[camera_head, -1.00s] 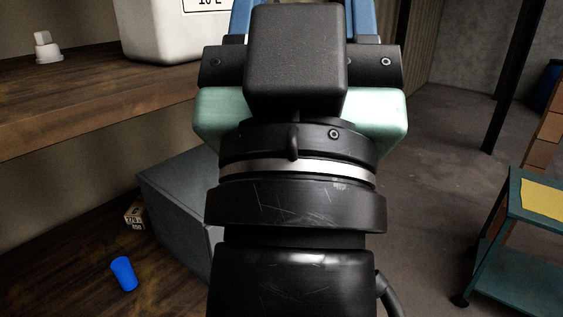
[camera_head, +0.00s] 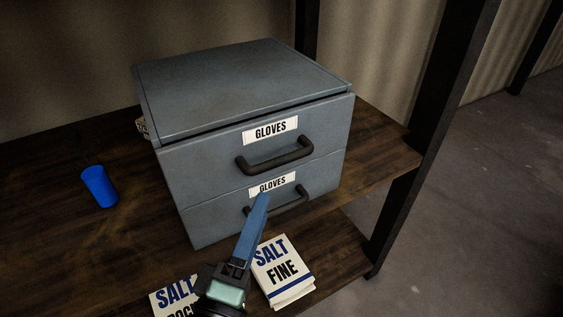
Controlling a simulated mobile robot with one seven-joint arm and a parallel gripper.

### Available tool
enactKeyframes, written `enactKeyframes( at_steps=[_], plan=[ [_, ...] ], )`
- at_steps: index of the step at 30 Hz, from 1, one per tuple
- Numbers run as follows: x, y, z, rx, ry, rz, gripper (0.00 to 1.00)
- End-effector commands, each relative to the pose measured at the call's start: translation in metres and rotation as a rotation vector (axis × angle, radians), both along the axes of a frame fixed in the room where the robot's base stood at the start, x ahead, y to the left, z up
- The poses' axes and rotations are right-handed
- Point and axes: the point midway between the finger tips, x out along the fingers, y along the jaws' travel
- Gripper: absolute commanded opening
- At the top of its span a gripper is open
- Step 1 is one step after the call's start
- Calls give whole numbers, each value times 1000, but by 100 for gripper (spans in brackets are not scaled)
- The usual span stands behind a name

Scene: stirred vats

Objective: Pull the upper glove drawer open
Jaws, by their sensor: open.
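A grey-blue drawer cabinet (camera_head: 230,85) stands on a dark wooden shelf, with two drawers labelled GLOVES. The upper drawer (camera_head: 215,150) has a black bow handle (camera_head: 275,158), and nothing holds it. A dark gap shows along its top edge; I cannot tell if the drawer is slightly out. The lower drawer (camera_head: 205,215) looks shut, and its handle (camera_head: 292,202) is partly hidden by my gripper. My gripper (camera_head: 262,202) is open, below the upper handle and in front of the lower drawer in the picture. Its blue fingers are seen nearly edge-on, overlapping each other.
A blue cup (camera_head: 99,187) stands on the shelf left of the cabinet. A small box (camera_head: 142,127) is partly hidden behind it. Salt packets (camera_head: 284,272) (camera_head: 172,298) lie near my gripper at the front. A dark shelf post (camera_head: 425,140) stands at right, with open floor beyond.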

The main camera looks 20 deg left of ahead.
Motion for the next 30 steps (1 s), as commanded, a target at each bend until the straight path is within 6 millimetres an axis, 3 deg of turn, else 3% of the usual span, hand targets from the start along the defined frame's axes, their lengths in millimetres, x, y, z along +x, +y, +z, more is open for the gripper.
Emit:
enactKeyframes(
  at_steps=[15,21,30],
  plan=[
    [93,9,16,6,-1,-4,49],
    [110,11,17,5,0,-2,49],
    [113,11,17,5,0,-2,49]
  ],
)
